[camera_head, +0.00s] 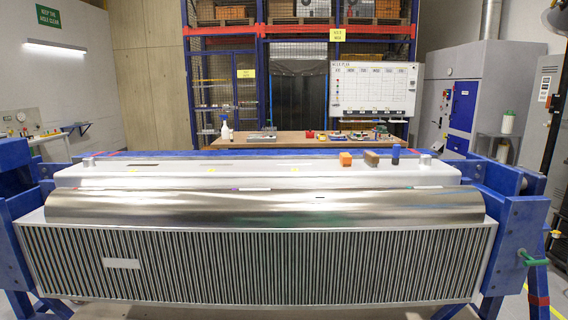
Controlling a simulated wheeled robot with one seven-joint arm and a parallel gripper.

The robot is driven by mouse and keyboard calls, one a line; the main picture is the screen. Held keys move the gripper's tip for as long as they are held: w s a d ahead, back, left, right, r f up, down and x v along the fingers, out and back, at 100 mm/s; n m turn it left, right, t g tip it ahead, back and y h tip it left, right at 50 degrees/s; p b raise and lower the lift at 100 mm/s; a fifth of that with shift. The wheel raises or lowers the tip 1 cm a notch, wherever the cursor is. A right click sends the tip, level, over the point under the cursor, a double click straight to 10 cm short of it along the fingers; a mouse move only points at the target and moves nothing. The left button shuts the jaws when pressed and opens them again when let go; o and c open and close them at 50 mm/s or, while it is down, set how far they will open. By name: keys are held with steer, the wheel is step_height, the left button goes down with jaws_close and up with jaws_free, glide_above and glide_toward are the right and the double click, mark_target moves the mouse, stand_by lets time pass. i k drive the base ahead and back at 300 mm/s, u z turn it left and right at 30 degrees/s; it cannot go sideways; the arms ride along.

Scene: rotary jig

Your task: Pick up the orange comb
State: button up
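A small orange block-like thing (346,159), the only clearly orange loose item on the jig, stands on the light top surface of the long workpiece (250,175), right of the middle. It is too small to tell whether it has comb teeth. My gripper is not in view.
A brown block (371,158) and an upright dark blue piece (396,154) stand just right of the orange thing. Blue jig stands (520,215) hold the workpiece at both ends. Its curved metal cover and finned front face lie nearest. A wooden bench (295,141) with small items stands behind.

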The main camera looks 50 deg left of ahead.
mark_target(346, 158)
steer(key=u, duration=1.7)
steer(key=i, duration=0.75)
steer(key=u, duration=0.15)
